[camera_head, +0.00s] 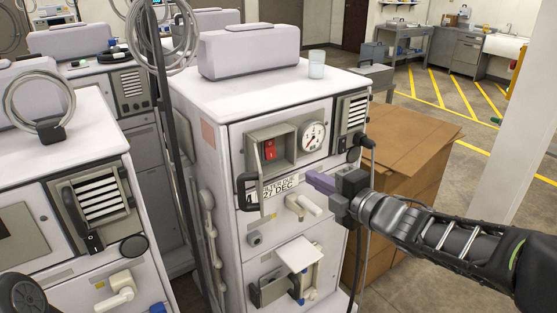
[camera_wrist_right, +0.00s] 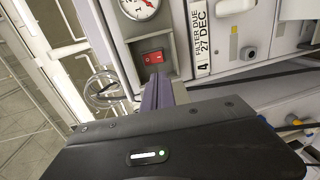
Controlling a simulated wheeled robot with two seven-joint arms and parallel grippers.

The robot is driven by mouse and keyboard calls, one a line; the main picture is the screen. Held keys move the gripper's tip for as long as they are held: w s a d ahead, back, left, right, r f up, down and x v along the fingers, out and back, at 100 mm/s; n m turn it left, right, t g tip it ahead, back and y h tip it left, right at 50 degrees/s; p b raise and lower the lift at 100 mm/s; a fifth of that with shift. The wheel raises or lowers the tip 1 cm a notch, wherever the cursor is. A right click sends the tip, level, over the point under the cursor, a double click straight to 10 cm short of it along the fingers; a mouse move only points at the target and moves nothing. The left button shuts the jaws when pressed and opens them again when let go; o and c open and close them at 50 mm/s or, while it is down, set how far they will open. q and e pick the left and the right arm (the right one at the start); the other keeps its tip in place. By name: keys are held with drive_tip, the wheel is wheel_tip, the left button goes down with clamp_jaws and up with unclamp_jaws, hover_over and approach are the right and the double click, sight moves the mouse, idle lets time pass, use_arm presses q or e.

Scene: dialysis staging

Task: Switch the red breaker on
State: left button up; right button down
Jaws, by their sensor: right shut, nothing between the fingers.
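The red breaker (camera_head: 269,149) is a small red rocker switch in a recessed grey box on the front of the white machine (camera_head: 290,95), left of a round gauge (camera_head: 313,137). In the right wrist view the breaker (camera_wrist_right: 154,57) shows just beyond the fingertips. Its rocker position is too small to tell. An open cover with a dark handle (camera_head: 245,190) hangs at the box's left side. My right gripper (camera_head: 312,178) is shut and empty, in front of the machine, below and right of the breaker, apart from it.
A label (camera_head: 281,187) reading "27 DEC" and a white lever (camera_head: 305,205) sit below the box. A dark cable hangs at the machine's right. Cardboard boxes (camera_head: 400,155) stand right of it. A dark pole (camera_head: 172,120) and another machine (camera_head: 75,165) stand left.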

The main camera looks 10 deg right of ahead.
sight(272, 157)
drive_tip(key=shift+w+a, duration=0.1)
drive_tip(key=b+x, duration=0.1)
drive_tip(key=x, duration=1.2)
drive_tip(key=shift+w, duration=0.4)
drive_tip(key=shift+f, duration=0.1)
drive_tip(key=f+b, duration=0.1)
drive_tip(key=b, duration=0.2)
drive_tip(key=shift+w+t, duration=0.15)
drive_tip(key=shift+t, duration=0.15)
drive_tip(key=shift+r, duration=0.5)
drive_tip(key=shift+a+f, duration=0.1)
drive_tip(key=shift+f, duration=0.05)
